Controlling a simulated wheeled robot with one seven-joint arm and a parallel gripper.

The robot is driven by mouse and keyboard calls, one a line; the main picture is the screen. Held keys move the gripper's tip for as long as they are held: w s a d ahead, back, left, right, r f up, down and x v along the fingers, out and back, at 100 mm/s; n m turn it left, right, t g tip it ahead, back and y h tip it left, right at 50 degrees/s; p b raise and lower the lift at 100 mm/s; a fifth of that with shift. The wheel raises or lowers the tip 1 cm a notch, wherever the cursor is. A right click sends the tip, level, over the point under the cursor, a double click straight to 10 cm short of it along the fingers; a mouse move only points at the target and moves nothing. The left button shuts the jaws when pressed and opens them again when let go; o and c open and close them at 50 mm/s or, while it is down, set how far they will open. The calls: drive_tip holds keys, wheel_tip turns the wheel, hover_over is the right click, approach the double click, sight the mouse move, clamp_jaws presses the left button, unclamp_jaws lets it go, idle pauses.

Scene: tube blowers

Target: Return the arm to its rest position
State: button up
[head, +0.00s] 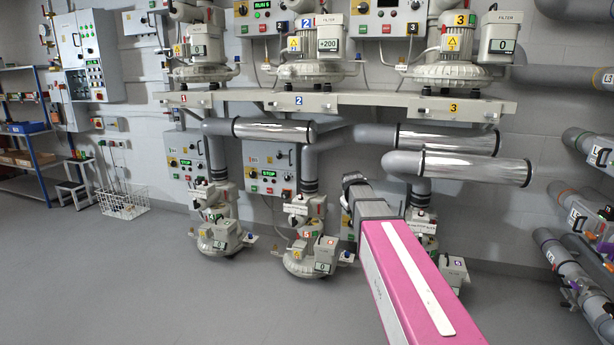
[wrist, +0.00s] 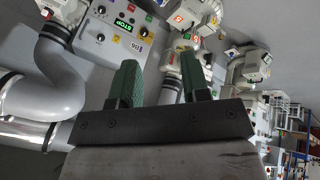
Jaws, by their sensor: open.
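My arm, with a pink and white link, reaches from the lower right of the head view toward the blowers. My gripper (wrist: 160,85) shows in the wrist view as two green fingers standing apart on a dark bar, with nothing between them. In the head view the arm's far end is near the lower right blower, and the fingers cannot be made out there. A control box with a lit STOP display (wrist: 124,24) is beyond the fingers in the wrist view.
Upper blowers stand on a shelf (head: 345,103), with lower blowers (head: 312,255) beneath it. Silver-wrapped pipes (head: 475,168) jut out near my arm. Valved pipes (head: 590,148) line the right wall. A wire basket (head: 124,203) stands at left. The grey floor (head: 130,285) at front left is clear.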

drive_tip(key=s+f+m+g+y, duration=0.1)
drive_tip(key=s+f+m+g, duration=0.1)
drive_tip(key=s+f, duration=0.8)
drive_tip(key=s+f+m+g, duration=0.3)
drive_tip(key=s+f, duration=0.7)
drive_tip(key=s, duration=0.7)
drive_tip(key=shift+s+y, duration=0.3)
drive_tip(key=shift+y, duration=0.1)
drive_tip(key=shift+d, duration=0.1)
